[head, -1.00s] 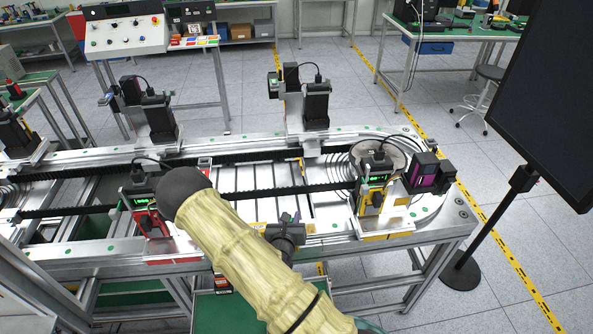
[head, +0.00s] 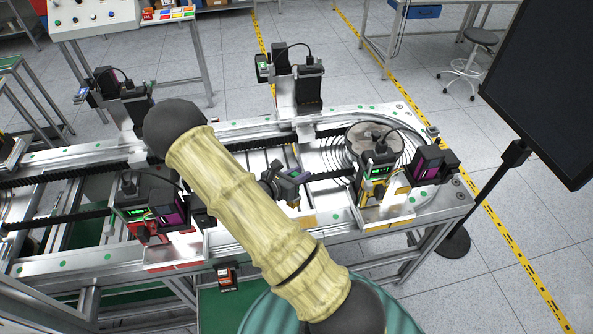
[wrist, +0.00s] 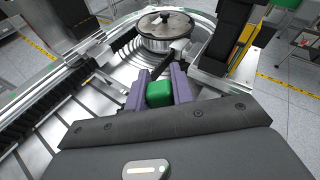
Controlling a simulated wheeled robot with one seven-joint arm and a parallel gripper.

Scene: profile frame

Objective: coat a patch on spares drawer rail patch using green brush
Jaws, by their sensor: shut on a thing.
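My gripper (wrist: 160,90) is shut on the green brush (wrist: 159,94) in the wrist view. The brush's green block sits between the purple fingers, and a dark part of it extends away toward the round metal disc. In the head view my gripper (head: 285,182) is over the middle right of the conveyor, left of the yellow-based station. A speck of green shows at its tip. I cannot make out the spares drawer rail patch in either view, and contact between the brush and any surface cannot be told.
The conveyor's round end carries a metal disc (head: 374,140), also seen in the wrist view (wrist: 165,24). A yellow-based station (head: 383,190) stands right of my gripper, a red-based one (head: 150,215) to the left. A black monitor (head: 545,85) stands at right. Open floor lies beyond.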

